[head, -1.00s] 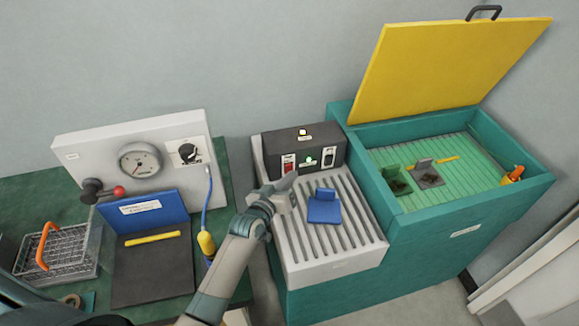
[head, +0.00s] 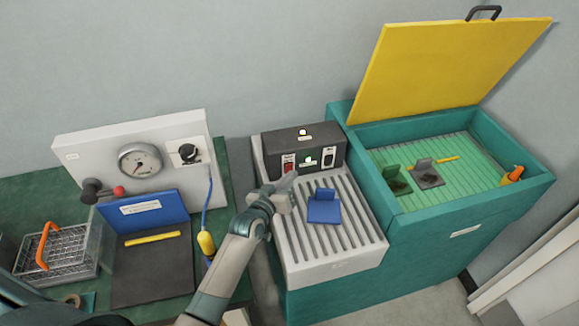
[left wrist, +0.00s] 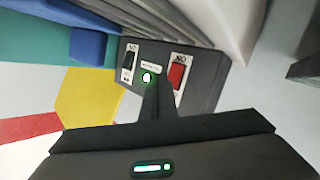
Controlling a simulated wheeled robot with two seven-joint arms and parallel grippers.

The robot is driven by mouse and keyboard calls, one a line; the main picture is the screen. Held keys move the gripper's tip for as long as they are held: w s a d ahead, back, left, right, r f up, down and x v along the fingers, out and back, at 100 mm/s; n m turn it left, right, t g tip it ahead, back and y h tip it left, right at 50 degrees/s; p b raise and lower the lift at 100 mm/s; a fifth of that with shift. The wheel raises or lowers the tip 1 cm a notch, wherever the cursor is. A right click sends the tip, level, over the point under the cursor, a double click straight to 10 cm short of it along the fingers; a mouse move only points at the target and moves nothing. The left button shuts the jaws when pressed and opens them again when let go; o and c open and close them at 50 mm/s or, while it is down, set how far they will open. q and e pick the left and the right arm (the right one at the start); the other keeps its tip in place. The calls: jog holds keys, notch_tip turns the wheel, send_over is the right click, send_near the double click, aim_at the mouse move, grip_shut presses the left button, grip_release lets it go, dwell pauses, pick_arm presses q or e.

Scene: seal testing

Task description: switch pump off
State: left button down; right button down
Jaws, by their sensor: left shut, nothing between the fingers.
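A dark control box (head: 268,150) stands at the back of the ribbed grey drainboard. Its front has a red rocker switch (head: 289,164), a lit green lamp (head: 308,160) and a black rocker switch (head: 329,158). A pale lamp (head: 303,132) glows on top. Which switch is the pump's I cannot read. My left gripper (head: 291,179) is shut and empty, just in front of the box, near the red switch. In the left wrist view the shut fingers (left wrist: 157,98) point at the panel between the green lamp (left wrist: 146,77) and the red switch (left wrist: 177,75). Contact cannot be told.
A blue block-like piece (head: 324,211) rests on the drainboard (head: 350,262). To the right is a teal tank (head: 440,224) with its yellow lid (head: 445,65) raised. On the left, a gauge panel (head: 85,150) stands on a green bench with a wire basket (head: 60,262).

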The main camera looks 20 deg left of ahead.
pick_arm(q)
jog(key=shift+w+a, duration=0.2)
jog(key=shift+w, duration=0.1)
dwell(0.4)
jog(key=shift+w+a+r, duration=0.1)
jog(key=shift+w+a, duration=0.1)
jog(key=shift+w, duration=0.05)
dwell(0.4)
dwell(0.3)
jog(key=shift+s+d, duration=0.1)
jog(key=shift+s, duration=0.05)
jog(key=shift+s+d+p, duration=0.2)
jog(key=shift+s+p, duration=0.05)
jog(key=shift+p, duration=0.15)
jog(key=shift+s+d, duration=0.15)
jog(key=shift+s, duration=0.1)
